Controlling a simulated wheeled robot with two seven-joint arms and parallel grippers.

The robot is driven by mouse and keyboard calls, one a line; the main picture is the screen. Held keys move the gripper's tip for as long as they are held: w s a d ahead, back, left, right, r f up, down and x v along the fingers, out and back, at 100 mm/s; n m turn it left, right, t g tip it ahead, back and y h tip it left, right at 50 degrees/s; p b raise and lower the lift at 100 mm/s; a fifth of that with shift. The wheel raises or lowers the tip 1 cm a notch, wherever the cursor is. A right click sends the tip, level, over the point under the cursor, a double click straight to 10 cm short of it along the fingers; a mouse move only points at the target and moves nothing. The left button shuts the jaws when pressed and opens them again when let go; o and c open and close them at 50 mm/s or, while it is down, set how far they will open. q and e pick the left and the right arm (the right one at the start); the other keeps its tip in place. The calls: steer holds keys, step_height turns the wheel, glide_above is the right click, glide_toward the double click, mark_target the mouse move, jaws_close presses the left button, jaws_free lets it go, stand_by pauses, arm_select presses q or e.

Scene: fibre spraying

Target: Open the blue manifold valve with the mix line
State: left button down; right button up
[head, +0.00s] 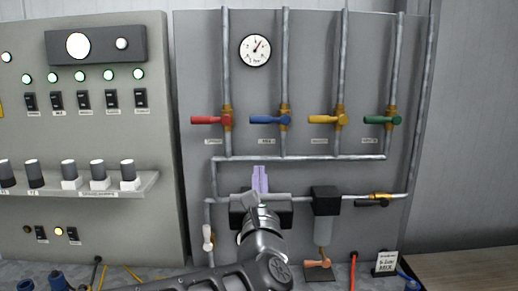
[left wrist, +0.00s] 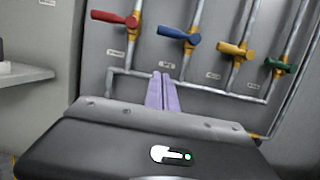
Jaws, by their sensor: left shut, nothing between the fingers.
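The blue manifold valve (head: 270,118) is second from the left in a row on the grey panel. Its handle points left, across its vertical pipe, and it also shows in the left wrist view (left wrist: 178,35). A small label sits below the handle, too small to read for sure. My left gripper (head: 260,178) has pale purple fingers, shut and empty, pointing up just below the horizontal pipe. In the left wrist view the fingers (left wrist: 161,90) end below and left of the blue handle, apart from it. The right gripper is not in view.
Red (head: 208,120), yellow (head: 324,119) and green (head: 378,119) valves flank the blue one, handles pointing left. A gauge (head: 255,50) sits above. A horizontal pipe (head: 310,157) runs below the valves. A switch panel with a shelf (head: 100,185) stands at left.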

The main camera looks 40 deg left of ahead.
mark_target(270, 120)
arm_select(q)
steer(key=w+a+r+p, duration=0.5)
steer(key=w+r+p, duration=0.1)
steer(key=w+p, duration=0.1)
steer(key=shift+w+a+r, duration=0.2)
steer(key=shift+w+a, duration=0.1)
steer(key=shift+a, duration=0.1)
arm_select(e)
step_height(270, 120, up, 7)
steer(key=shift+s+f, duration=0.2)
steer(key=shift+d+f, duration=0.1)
